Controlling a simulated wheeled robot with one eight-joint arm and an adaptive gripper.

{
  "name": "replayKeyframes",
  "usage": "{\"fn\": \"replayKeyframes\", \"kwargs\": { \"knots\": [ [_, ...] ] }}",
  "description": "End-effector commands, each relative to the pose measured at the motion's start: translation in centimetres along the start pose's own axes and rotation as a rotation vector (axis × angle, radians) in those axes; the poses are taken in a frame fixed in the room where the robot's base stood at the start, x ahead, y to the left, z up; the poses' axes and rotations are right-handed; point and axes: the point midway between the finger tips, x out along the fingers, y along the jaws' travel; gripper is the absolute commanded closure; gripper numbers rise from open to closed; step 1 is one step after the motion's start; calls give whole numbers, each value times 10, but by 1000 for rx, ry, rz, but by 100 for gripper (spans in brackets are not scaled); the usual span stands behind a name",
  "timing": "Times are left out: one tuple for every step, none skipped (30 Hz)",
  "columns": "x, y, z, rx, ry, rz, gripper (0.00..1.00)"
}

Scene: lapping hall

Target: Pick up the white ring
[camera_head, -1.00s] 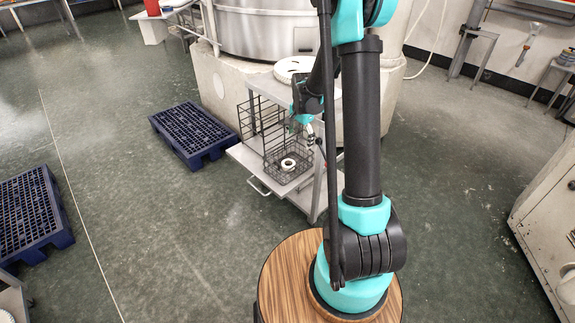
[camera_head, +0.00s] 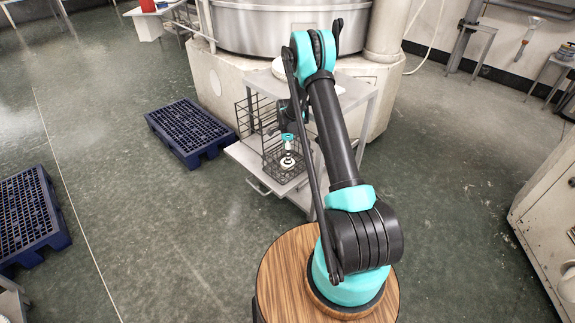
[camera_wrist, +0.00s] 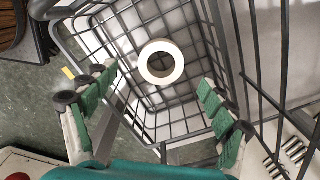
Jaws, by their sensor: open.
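The white ring (camera_head: 288,162) lies in a dark wire basket (camera_head: 272,168) on the lower shelf of a grey trolley. In the wrist view the white ring (camera_wrist: 161,62) lies on the basket's grid floor, near its far side. My gripper (camera_head: 287,148) is above the ring at the basket. In the wrist view my gripper (camera_wrist: 155,98) is open and empty, its green-padded fingers spread to either side, with the ring between and beyond them. The gap between fingertips and ring is hard to judge.
The basket's wire walls (camera_wrist: 60,35) rise around the ring. The trolley's lower shelf (camera_head: 243,155) extends to the left. A blue pallet (camera_head: 190,130) lies on the floor left of the trolley. A large round machine (camera_head: 285,25) stands behind.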

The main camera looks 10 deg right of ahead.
Motion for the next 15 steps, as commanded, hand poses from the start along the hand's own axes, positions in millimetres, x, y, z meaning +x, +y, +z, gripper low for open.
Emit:
{"fn": "replayKeyframes", "kwargs": {
  "knots": [
    [5,0,0,0,0,0,16],
    [8,0,-1,0,0,0,16],
    [12,-1,-2,0,0,0,16],
    [15,-1,-2,0,0,0,16],
    [20,-2,-3,0,0,0,16],
    [26,-2,-4,-1,0,0,16],
    [30,-3,-5,-1,0,0,16],
    [35,-3,-5,-1,0,0,16],
    [40,-3,-5,-1,0,0,16],
    [44,-3,-5,-1,0,-1,16],
    [47,-3,-5,-2,0,-1,16],
    [50,-3,-5,-2,0,-1,16],
    [52,-3,-5,-2,0,-1,16],
    [54,-3,-5,-2,0,-1,16],
    [55,-3,-5,-2,0,-1,16]
  ]
}}
